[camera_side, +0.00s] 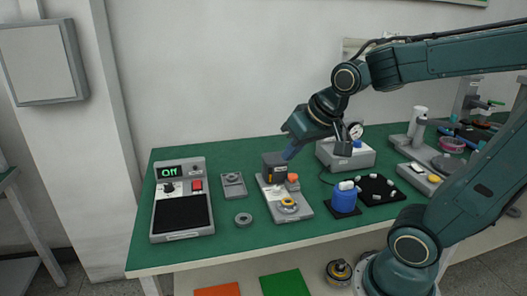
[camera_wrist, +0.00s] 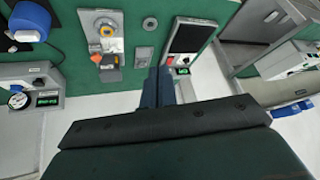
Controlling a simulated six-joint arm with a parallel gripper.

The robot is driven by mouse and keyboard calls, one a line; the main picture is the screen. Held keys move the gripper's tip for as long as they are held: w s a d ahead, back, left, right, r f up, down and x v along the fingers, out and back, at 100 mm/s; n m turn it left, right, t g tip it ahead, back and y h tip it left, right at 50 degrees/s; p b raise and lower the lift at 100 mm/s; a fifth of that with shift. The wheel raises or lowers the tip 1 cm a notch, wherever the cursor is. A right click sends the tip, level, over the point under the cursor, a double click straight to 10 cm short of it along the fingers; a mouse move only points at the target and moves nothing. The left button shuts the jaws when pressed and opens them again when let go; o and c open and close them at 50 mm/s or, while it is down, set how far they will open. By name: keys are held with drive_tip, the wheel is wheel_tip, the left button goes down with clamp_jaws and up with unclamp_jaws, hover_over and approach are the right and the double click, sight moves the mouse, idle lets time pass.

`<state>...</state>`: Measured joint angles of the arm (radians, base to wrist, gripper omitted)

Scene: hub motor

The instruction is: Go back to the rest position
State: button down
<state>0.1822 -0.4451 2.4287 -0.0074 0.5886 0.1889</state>
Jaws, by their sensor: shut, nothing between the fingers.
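My gripper (camera_side: 289,156) hangs over the green table in the side view, with its blue fingers pointing down beside a dark block on a grey fixture (camera_side: 291,212). I cannot tell the exact gap to the block. In the wrist view the fingers of my gripper (camera_wrist: 160,74) lie together with nothing between them. The fixture also shows in the wrist view (camera_wrist: 104,21), to the left of the fingertips, with yellow and orange parts on it.
A device reading "Off" (camera_side: 182,207) stands at the table's left. A small grey plate (camera_side: 233,186) and a ring (camera_side: 243,219) lie between it and the fixture. A blue container (camera_side: 344,199), a black mat (camera_side: 385,197) with white pieces and a gauge box (camera_side: 350,160) are to the right.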

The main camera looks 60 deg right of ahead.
drive_tip(key=s+a+n+y, duration=0.1)
drive_tip(key=s+a+n, duration=0.3)
drive_tip(key=s, duration=0.5)
drive_tip(key=shift+a+r+g, duration=0.4)
idle(0.4)
